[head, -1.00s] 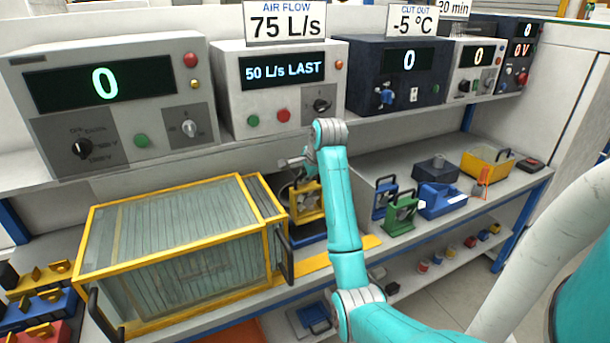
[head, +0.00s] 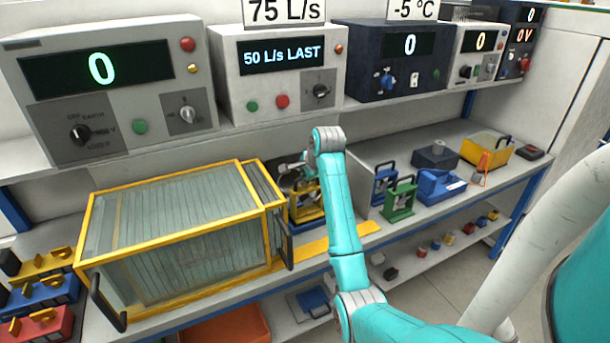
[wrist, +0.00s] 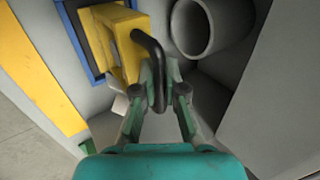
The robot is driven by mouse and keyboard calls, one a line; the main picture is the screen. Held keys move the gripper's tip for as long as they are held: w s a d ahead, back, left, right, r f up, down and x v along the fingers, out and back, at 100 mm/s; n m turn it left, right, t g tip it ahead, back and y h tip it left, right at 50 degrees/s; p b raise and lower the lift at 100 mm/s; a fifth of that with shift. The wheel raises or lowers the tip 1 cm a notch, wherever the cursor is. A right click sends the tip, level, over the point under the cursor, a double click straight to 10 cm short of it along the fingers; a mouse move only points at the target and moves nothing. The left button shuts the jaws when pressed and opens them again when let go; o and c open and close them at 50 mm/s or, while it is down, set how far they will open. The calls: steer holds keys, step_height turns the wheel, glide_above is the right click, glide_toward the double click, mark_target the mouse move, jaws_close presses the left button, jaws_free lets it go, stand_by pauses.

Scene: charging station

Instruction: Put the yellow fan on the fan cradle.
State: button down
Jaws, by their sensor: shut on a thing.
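The yellow fan (head: 306,204) stands beside the glass-panelled box in the head view, partly behind my arm. In the wrist view, the yellow fan (wrist: 127,42) has a black handle, and my gripper (wrist: 160,72) is shut on that handle. A blue base (wrist: 72,32), seemingly the fan cradle, lies right behind and below the fan. Whether the fan touches it or hangs just above it, I cannot tell. In the head view my gripper (head: 292,170) is partly hidden by my arm.
A grey round duct (wrist: 202,25) opens close beside the fan in the wrist view. The yellow-framed box (head: 170,240) stands to the left. A green fan (head: 400,202) and a blue fan (head: 385,184) stand to the right. A yellow strip (head: 312,248) marks the bench front.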

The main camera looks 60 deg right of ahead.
stand_by(0.3)
steer(key=c, duration=1.2)
jaws_free()
steer(key=shift+o, duration=0.2)
steer(key=shift+f, duration=0.1)
steer(key=v, duration=0.7)
steer(key=shift+r, duration=0.25)
steer(key=shift+s, duration=0.15)
